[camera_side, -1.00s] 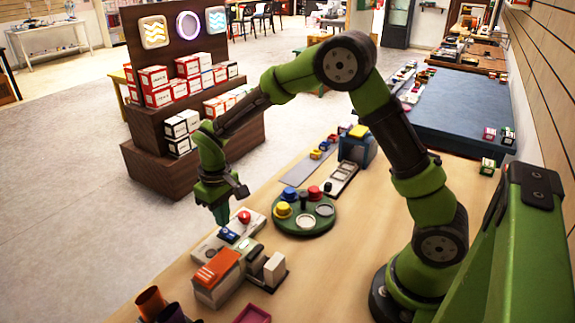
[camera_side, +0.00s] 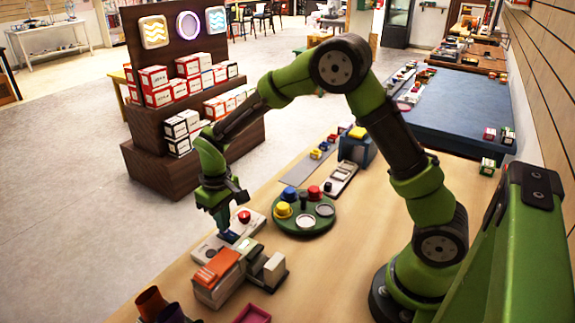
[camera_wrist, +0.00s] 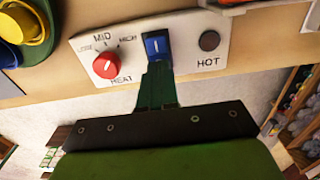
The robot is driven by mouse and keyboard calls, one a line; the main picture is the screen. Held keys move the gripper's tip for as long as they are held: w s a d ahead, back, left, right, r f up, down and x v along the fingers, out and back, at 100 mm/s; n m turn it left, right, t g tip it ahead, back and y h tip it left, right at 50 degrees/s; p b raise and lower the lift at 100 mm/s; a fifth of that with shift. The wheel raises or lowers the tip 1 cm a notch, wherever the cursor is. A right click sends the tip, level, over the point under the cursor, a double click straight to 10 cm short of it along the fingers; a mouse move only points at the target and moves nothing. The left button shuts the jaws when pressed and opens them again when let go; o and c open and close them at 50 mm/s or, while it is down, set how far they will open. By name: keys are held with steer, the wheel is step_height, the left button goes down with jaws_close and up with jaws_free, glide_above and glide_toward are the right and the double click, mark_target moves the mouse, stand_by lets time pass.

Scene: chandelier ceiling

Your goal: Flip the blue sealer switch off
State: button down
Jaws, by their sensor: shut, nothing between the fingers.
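The blue sealer switch (camera_wrist: 157,44) sits in a dark frame in the middle of a white panel (camera_wrist: 205,25). A pale line mark shows on the switch. In the side view the switch (camera_side: 229,237) is partly hidden behind my fingertips. My gripper (camera_wrist: 157,70) is shut and empty, pointing at the switch. Its tips overlap the switch's near edge in the wrist view; I cannot tell whether they touch it. In the side view my gripper (camera_side: 223,224) is low over the panel.
A red HEAT knob (camera_wrist: 106,65) and a dark round HOT lamp (camera_wrist: 209,41) flank the switch. An orange-topped box (camera_side: 216,267) stands close in front. A green round tray (camera_side: 303,224) with yellow, red and blue pieces is to the right.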

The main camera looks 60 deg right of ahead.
mark_target(231, 235)
steer(key=shift+f, duration=0.4)
steer(key=shift+r, duration=3.55)
steer(key=s+d+r+m+t+y, duration=0.1)
steer(key=s+r+m+t, duration=0.1)
steer(key=s+r, duration=0.5)
steer(key=s+d+r+m+t+y, duration=0.1)
steer(key=s+r+t, duration=0.4)
steer(key=s, duration=0.8)
steer(key=shift+d+r+m, duration=0.35)
steer(key=shift+r+m, duration=0.15)
steer(key=shift+r, duration=0.35)
steer(key=c, duration=1.8)
jaws_free()
steer(key=shift+s, duration=0.1)
